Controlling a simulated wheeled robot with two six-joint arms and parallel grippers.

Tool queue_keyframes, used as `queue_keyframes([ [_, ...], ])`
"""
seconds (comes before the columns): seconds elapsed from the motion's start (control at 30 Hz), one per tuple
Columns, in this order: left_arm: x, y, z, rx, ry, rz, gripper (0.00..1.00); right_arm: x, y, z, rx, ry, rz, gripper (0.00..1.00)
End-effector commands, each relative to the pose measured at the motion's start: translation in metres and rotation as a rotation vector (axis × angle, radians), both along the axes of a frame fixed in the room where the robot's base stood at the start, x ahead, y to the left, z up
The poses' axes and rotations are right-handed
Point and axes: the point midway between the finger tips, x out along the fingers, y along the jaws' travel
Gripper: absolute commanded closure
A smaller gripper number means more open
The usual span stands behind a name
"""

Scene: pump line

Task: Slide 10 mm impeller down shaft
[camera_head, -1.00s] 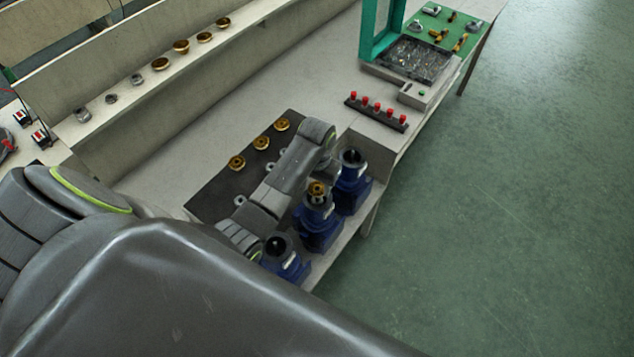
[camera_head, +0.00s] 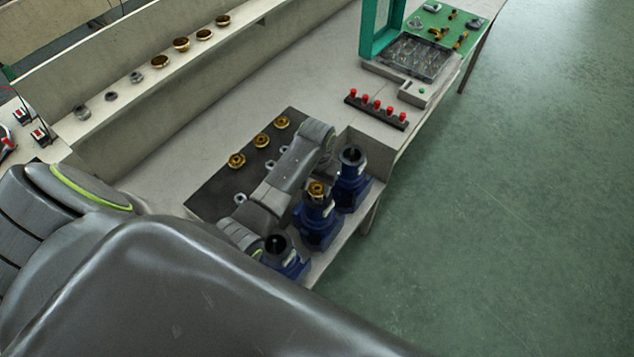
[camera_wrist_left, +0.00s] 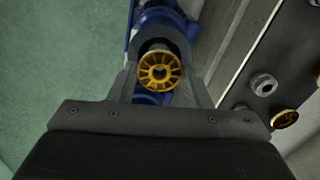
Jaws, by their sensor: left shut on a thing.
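The brass impeller (camera_head: 317,189) is at the top of the middle blue pump (camera_head: 318,230), around its shaft. In the left wrist view its vaned face (camera_wrist_left: 160,71) shows between the two grey fingers, with the blue pump (camera_wrist_left: 158,18) behind it. My left gripper (camera_wrist_left: 160,78) is shut on the impeller. In the head view its fingers are small and partly hidden by my wrist. How far down the shaft the impeller sits is hard to tell. My right gripper is not in view.
Blue pumps stand on either side, one behind (camera_head: 350,182) and one in front (camera_head: 284,262). A dark mat (camera_head: 212,197) beside them holds brass impellers and grey rings. A red-topped rack (camera_head: 376,109) and a green frame (camera_head: 384,30) stand farther along the bench.

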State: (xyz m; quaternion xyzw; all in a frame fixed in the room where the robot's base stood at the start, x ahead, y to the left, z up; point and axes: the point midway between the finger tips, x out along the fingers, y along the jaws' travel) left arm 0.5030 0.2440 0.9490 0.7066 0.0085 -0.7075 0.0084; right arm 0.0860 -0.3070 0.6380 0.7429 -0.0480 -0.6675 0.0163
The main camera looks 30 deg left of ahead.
Motion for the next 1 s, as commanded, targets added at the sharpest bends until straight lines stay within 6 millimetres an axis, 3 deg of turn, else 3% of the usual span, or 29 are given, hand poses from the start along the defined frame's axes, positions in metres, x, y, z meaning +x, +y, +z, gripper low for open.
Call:
queue_keyframes([
  [0.97,0.000,0.000,-0.011,0.000,0.000,0.000,0.81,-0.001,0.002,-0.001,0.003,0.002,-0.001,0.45],
  [1.0,0.000,0.000,-0.011,0.000,0.000,0.000,0.54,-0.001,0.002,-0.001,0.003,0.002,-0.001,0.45],
])
